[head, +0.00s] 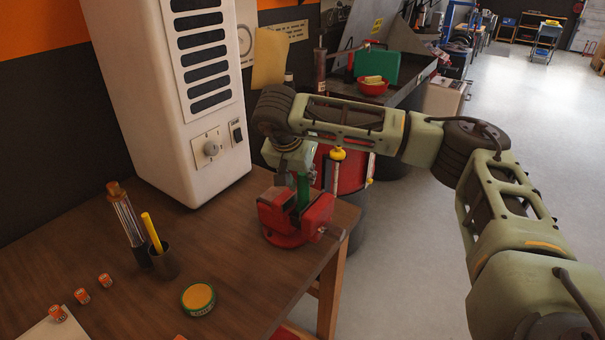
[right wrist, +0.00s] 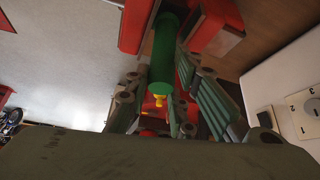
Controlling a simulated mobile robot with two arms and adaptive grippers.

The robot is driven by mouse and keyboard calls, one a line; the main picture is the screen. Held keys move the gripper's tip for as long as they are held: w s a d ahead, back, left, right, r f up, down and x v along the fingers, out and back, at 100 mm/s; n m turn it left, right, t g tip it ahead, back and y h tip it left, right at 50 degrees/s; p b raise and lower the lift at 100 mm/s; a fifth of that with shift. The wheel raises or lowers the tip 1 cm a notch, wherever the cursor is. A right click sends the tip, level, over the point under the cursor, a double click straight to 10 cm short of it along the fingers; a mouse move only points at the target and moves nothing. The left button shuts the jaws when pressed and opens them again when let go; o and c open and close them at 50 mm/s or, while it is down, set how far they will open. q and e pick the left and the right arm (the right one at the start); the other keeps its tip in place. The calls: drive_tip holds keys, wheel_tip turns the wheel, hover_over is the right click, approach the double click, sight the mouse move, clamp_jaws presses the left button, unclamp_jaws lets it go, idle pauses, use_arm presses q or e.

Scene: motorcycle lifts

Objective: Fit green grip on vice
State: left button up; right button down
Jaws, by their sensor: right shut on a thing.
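The red vice (head: 279,239) is at the right end of the wooden workbench. Its red jaws (right wrist: 217,22) also show at the top of the right wrist view. The green grip (head: 303,190) is an upright green cylinder at the vice, its lower part between the jaws. In the right wrist view the grip (right wrist: 163,55) runs between my fingers towards the vice. My right gripper (head: 296,176) is directly above the vice and shut on the grip. I cannot tell whether the grip touches the jaws. My left gripper is not in view.
A tall white cabinet (head: 172,120) stands on the workbench (head: 225,262) left of the vice. A dark cup (head: 163,262) with a yellow stick, a round green-rimmed tin (head: 198,299) and small orange items (head: 82,296) are nearer. A red drum (head: 352,172) stands behind the bench.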

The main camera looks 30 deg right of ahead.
drive_tip(key=shift+f+b, duration=0.35)
drive_tip(key=shift+f, duration=0.25)
drive_tip(key=c, duration=1)
unclamp_jaws()
drive_tip(key=shift+c, duration=0.2)
drive_tip(key=shift+r+p, duration=2.8)
drive_tip(key=shift+r, duration=1.3)
drive_tip(key=shift+f, duration=0.1)
